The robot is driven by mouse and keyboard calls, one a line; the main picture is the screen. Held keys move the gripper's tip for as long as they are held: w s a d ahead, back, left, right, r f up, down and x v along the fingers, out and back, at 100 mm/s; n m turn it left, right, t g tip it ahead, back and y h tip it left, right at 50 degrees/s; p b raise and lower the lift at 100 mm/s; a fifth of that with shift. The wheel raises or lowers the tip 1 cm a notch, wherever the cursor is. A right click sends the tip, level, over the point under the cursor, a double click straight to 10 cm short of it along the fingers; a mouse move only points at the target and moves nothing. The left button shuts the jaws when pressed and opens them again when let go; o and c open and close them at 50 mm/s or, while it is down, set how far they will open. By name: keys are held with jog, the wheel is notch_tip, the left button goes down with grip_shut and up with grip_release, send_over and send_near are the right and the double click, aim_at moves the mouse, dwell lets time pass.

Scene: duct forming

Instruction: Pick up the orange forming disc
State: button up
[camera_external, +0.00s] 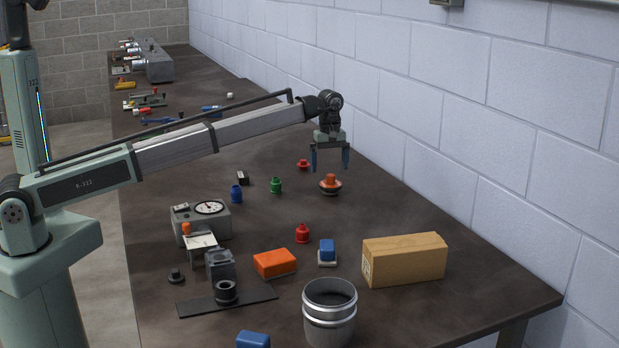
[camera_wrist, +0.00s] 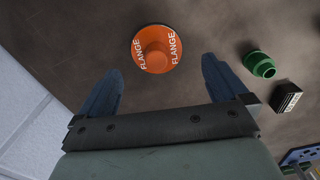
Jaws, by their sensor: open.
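The orange forming disc (camera_external: 330,184) lies on the dark bench top, with a raised knob at its centre. In the wrist view the disc (camera_wrist: 155,49) shows the word FLANGE printed on its rim and sits beyond the fingertips, roughly in line with the gap between them. My gripper (camera_external: 330,159) hangs above the disc with its two blue fingers pointing down. It is open and empty, apart from the disc. In the wrist view the spread fingers of my gripper (camera_wrist: 162,70) show on either side, and nothing is between them.
A green piece (camera_external: 275,186), a blue piece (camera_external: 236,194) and a small black block (camera_external: 243,178) stand left of the disc. A red piece (camera_external: 303,164) is behind it. A wooden block (camera_external: 404,260) and metal bucket (camera_external: 330,318) are nearer the front. The wall runs along the right.

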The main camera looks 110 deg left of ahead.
aim_at(331, 175)
jog(key=shift+w+a+f, duration=0.1)
jog(key=shift+f, duration=1.2)
jog(key=shift+w+f, duration=0.1)
jog(key=shift+f, duration=1.2)
jog(key=c, duration=1.4)
